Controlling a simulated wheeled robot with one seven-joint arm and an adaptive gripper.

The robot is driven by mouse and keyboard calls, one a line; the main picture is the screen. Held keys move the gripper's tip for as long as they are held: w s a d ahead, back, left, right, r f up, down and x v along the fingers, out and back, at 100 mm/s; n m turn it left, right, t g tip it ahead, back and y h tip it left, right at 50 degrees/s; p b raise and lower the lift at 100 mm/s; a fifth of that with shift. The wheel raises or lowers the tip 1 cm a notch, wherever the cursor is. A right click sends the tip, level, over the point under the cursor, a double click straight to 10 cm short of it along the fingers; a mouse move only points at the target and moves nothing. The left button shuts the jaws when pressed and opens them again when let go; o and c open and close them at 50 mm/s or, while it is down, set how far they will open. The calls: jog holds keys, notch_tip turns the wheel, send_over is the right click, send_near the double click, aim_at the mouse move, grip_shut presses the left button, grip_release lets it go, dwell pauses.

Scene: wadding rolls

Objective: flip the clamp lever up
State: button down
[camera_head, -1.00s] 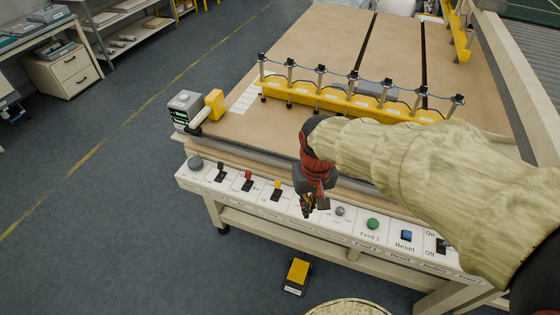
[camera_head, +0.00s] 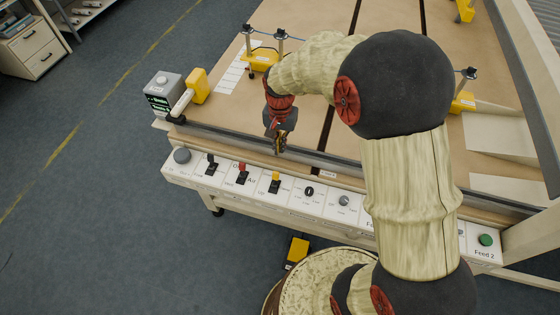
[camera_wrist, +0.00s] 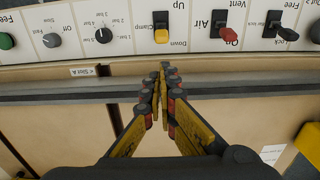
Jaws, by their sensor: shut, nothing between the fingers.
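The clamp lever (camera_head: 275,177) is a small yellow-tipped toggle on a black plate, on the white control panel along the table's front edge. In the wrist view, which shows the labels upside down, the clamp lever (camera_wrist: 161,36) leans toward the table side, by the word "Down"; "Up" is at its far side. My gripper (camera_head: 279,148) is shut and empty, pointing down above the table's front edge, behind the lever. In the wrist view my gripper's fingertips (camera_wrist: 165,68) are together, almost in line with the lever and apart from it.
A red-tipped Air lever (camera_head: 242,174) and a black-tipped lever (camera_head: 211,163) stand left of the clamp lever. A dark rotary knob (camera_head: 309,191) is on its right.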

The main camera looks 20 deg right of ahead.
aim_at(280, 163)
jog(key=shift+f, duration=0.1)
notch_tip(280, 163, down, 10)
jog(key=shift+r+b, duration=0.1)
jog(key=shift+b, duration=1.1)
